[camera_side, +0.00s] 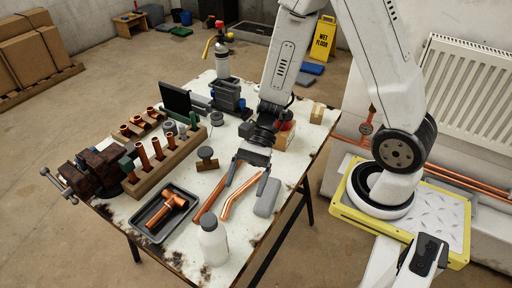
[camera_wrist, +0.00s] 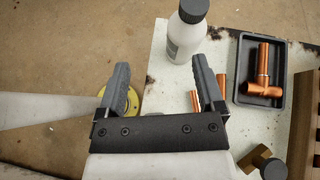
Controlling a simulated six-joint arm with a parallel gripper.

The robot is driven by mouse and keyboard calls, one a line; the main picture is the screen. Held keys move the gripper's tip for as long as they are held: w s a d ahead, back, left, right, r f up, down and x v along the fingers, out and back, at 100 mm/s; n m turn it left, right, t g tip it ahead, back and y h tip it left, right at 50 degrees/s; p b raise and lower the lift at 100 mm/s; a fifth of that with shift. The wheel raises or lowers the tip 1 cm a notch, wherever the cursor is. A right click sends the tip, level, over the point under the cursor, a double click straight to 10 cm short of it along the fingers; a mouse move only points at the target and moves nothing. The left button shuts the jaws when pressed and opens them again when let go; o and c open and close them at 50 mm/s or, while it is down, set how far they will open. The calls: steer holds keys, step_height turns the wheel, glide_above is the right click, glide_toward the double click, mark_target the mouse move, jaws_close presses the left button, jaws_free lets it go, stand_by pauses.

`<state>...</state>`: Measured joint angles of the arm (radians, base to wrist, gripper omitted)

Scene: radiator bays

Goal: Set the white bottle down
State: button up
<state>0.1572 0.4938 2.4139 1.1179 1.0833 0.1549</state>
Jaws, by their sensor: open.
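The white bottle (camera_side: 213,243) with a dark grey cap stands upright on the worn white table (camera_side: 262,235), close to its front edge. In the wrist view the bottle (camera_wrist: 187,38) is beyond my fingertips, near the table edge, with nothing gripping it. My gripper (camera_side: 246,187) is open and empty, above the table and farther back than the bottle. In the wrist view its two fingers (camera_wrist: 160,68) are spread wide with no object between them.
A dark tray (camera_side: 189,200) with a copper tee fitting is left of the bottle. Copper pipes (camera_side: 240,196) and a grey rounded object (camera_side: 267,197) lie below my gripper. A wooden rack (camera_side: 165,165) of copper pieces and a vise (camera_side: 95,172) are farther left.

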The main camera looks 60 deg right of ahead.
steer(key=w+d+r+n+t+h, duration=0.2)
steer(key=d+n+h, duration=0.8)
steer(key=n, duration=0.5)
steer(key=r+t+h, duration=0.1)
steer(key=t, duration=0.1)
steer(key=shift+w+t, duration=0.3)
steer(key=shift+w, duration=0.05)
